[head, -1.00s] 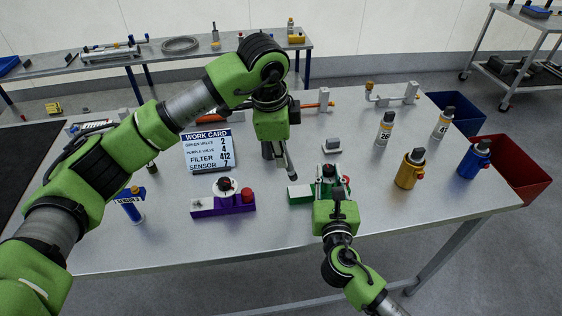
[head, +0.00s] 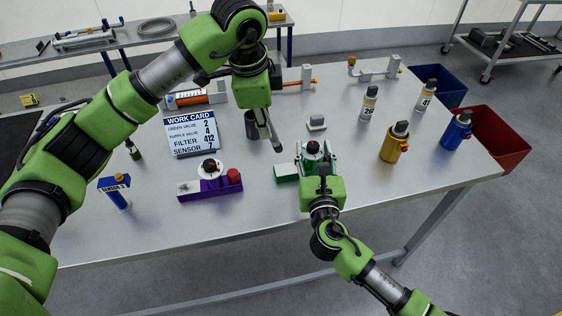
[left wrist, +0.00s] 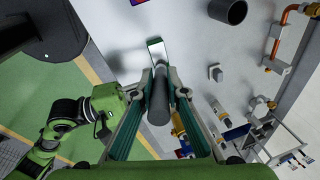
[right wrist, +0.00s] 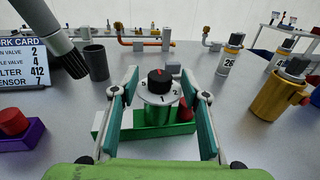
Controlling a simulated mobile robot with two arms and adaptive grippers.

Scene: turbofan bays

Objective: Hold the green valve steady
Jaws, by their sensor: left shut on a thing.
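The green valve (head: 287,172) lies near the table's front edge, with a pale left end and a black-knobbed white dial. In the right wrist view its dial (right wrist: 160,84) faces up, with the green body below. My right gripper (right wrist: 161,85) is open, with one finger on each side of the dial and body; contact is unclear. Its fingers partly hide the valve in the head view. My left gripper (left wrist: 159,88) is shut on a dark grey rod (left wrist: 159,105), held tilted above the table, left of and behind the green valve.
A purple valve (head: 205,190) with a red knob is to the left. A work card (head: 191,133) and a dark cup (right wrist: 96,62) stand behind. Labelled bottles (head: 369,104), a yellow canister (head: 394,145) and a blue one (head: 455,132) are right. Bare table lies between.

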